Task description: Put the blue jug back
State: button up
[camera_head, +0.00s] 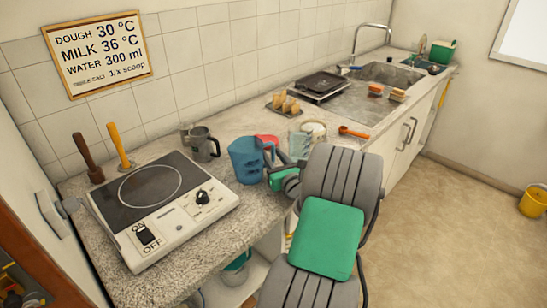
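The blue jug (246,161) stands upright on the speckled worktop, to the right of the hotplate. Its handle side faces right, towards my gripper (276,164). My gripper is at the jug's right side, close to the handle, in front of a red item. My grey arm with its green panel comes up from the lower right and hides part of the gripper. The fingertips are small and partly covered, so I cannot tell whether they are closed on the handle or only beside it.
The hotplate (165,205) fills the left worktop. A grey metal jug (202,144) stands behind it. A red item (267,141) and a clear measuring jug (299,143) stand close behind my gripper. A toast rack (285,104) and sink (390,75) lie farther back. Shelving is below the worktop.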

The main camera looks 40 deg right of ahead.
jog(key=shift+s+r, duration=0.1)
jog(key=shift+r, duration=0.1)
jog(key=v, duration=1.1)
jog(key=shift+f+b, duration=0.1)
jog(key=shift+b, duration=0.3)
jog(key=shift+s+a, duration=0.2)
jog(key=shift+s, duration=0.2)
